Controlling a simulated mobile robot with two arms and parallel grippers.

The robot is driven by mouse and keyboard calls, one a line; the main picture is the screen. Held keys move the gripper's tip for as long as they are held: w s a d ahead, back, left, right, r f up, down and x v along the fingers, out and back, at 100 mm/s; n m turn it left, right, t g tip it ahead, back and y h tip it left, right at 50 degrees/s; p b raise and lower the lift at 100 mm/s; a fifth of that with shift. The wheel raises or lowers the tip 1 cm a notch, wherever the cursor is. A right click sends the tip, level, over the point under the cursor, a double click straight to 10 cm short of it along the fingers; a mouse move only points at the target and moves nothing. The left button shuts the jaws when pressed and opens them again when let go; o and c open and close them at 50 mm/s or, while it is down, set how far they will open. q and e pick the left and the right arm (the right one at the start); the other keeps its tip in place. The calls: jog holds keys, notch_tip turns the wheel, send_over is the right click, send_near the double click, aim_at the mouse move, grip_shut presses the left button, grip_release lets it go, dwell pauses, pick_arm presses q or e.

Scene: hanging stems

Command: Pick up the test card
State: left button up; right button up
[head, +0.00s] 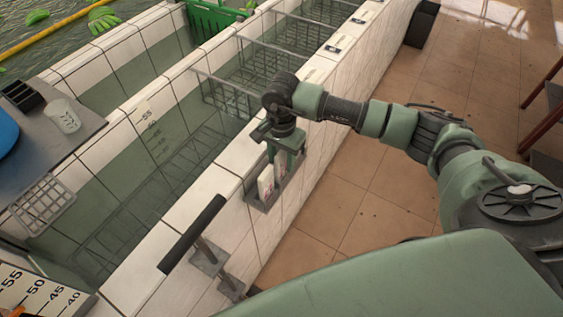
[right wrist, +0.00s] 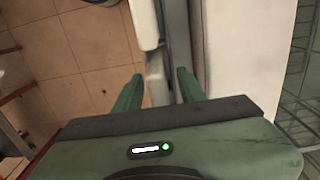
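White cards with pinkish marks (head: 266,187), likely the test cards, stand in a grey metal holder (head: 262,204) on the outer face of the tiled wall. My right gripper (head: 287,158) points down over the far end of the holder. In the right wrist view its two green fingers (right wrist: 159,82) are spread apart. A pale card-like edge (right wrist: 157,88) shows between them, and another white piece (right wrist: 144,24) lies beyond. I cannot tell whether the fingers touch a card. My left gripper is not in view.
The tiled wall (head: 205,195) borders water basins with wire baskets (head: 228,98). A grey side table (head: 80,128) holds a clear beaker (head: 65,116). The brown tiled floor (head: 385,185) right of the wall is largely clear.

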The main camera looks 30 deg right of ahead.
grip_shut()
jog(key=shift+r, duration=0.1)
